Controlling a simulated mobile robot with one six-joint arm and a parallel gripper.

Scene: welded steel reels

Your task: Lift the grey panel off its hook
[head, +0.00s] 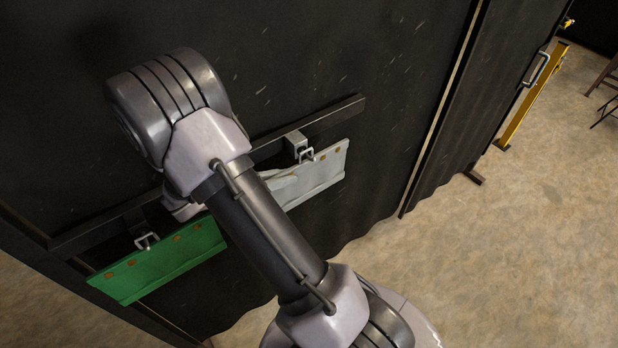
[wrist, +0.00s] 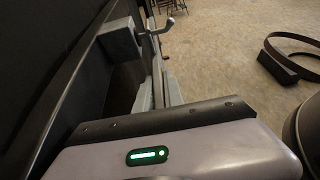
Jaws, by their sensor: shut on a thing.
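The grey panel (head: 318,176) hangs below a small bracket with a metal hook (head: 305,154) on a dark rail in the head view. Its left part is hidden behind my arm. In the wrist view the panel (wrist: 157,66) shows nearly edge-on, with the hook (wrist: 160,26) at its upper far end. My gripper (wrist: 160,92) is shut on the panel's near part, with a finger on each side. In the head view it is mostly covered by my arm. The panel is still at the hook; I cannot tell whether it bears on it.
A green panel (head: 160,262) hangs from another hook (head: 147,241) on the left, close to my arm. The dark rail (head: 335,116) and black curtain wall (head: 400,90) stand right behind the panels. Open floor (head: 520,240) lies to the right. A dark ring (wrist: 295,52) lies there in the wrist view.

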